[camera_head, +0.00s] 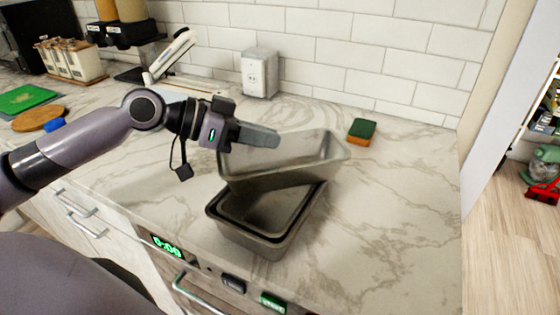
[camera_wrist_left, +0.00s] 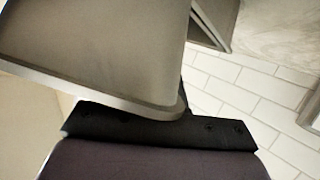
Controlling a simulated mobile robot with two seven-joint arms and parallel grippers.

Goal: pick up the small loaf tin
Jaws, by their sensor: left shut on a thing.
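A grey metal loaf tin (camera_head: 310,165) is tilted above another grey loaf tin (camera_head: 270,240) on the marble counter. The lower tin seems to have a further tin nested in it. My left gripper (camera_head: 262,137) comes in from the left and is shut on the upper tin at its left end. In the left wrist view the held tin (camera_wrist_left: 100,50) fills the upper left, close to the gripper. Whether the upper tin still touches the lower ones is hard to tell. My right gripper is not in view.
A green and orange sponge (camera_head: 361,131) lies behind the tins. A white socket box (camera_head: 259,73) stands by the tiled wall. A green board (camera_head: 24,99) and a round wooden board (camera_head: 40,118) lie at the left. The counter right of the tins is clear.

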